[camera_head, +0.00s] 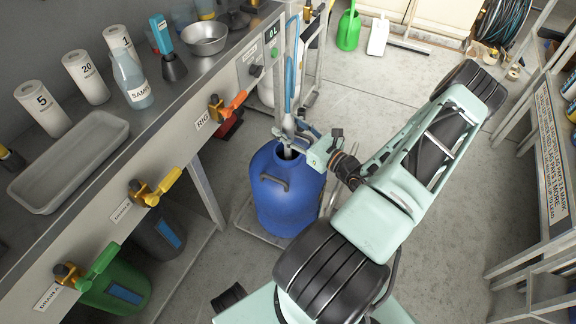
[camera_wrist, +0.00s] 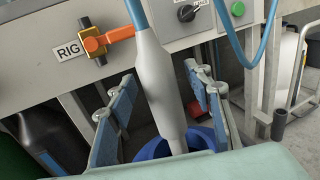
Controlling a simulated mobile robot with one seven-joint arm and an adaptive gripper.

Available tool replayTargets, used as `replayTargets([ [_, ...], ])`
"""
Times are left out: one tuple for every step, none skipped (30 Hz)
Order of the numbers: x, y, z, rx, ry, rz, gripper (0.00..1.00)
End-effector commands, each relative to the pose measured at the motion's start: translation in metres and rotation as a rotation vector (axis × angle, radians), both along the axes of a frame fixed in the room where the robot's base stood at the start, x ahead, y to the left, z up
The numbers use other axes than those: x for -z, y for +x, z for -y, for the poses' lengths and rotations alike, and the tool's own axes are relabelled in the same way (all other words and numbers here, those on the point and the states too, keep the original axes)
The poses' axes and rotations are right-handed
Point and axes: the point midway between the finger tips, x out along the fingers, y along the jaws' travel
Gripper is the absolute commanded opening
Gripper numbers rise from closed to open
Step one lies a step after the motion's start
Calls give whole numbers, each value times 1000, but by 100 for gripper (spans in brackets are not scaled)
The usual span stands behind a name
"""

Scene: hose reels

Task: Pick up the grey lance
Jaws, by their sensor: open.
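The grey lance (camera_wrist: 158,70) stands nearly upright in the wrist view, with a blue hose (camera_wrist: 136,12) at its top. Its lower end goes down into the opening of the blue drum (camera_wrist: 152,150). My gripper (camera_wrist: 160,92) is open, with one finger on each side of the lance; I cannot tell whether either touches it. In the head view my gripper (camera_head: 301,138) is just above the mouth of the blue drum (camera_head: 283,200). The lance (camera_head: 288,122) is thin there and partly hidden by the fingers.
The bench front carries an orange RIG valve (camera_head: 228,105) and a yellow valve (camera_head: 155,189). A tray (camera_head: 70,160), bottles and rolls stand on the bench. A shelf with a sign (camera_head: 552,160) stands at right. Concrete floor (camera_head: 450,240) is clear between.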

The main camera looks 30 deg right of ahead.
Motion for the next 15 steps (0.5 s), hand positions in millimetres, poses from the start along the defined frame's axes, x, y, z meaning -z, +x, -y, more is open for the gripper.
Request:
replayTargets([
  [0, 1, 0, 0, 0, 0, 46],
  [0, 1, 0, 1, 0, 0, 46],
  [0, 1, 0, 1, 0, 0, 46],
  [0, 1, 0, 1, 0, 0, 46],
  [0, 1, 0, 1, 0, 0, 46],
  [0, 1, 0, 1, 0, 0, 46],
  [0, 1, 0, 1, 0, 0, 43],
  [0, 1, 0, 1, 0, 0, 40],
  [0, 1, 0, 1, 0, 0, 36],
  [0, 1, 0, 1, 0, 0, 32],
  [0, 1, 0, 1, 0, 0, 29],
  [0, 1, 0, 1, 0, 0, 24],
  [0, 1, 0, 1, 0, 0, 21],
  [0, 1, 0, 1, 0, -1, 18],
  [0, 1, 0, 1, 0, -1, 14],
])
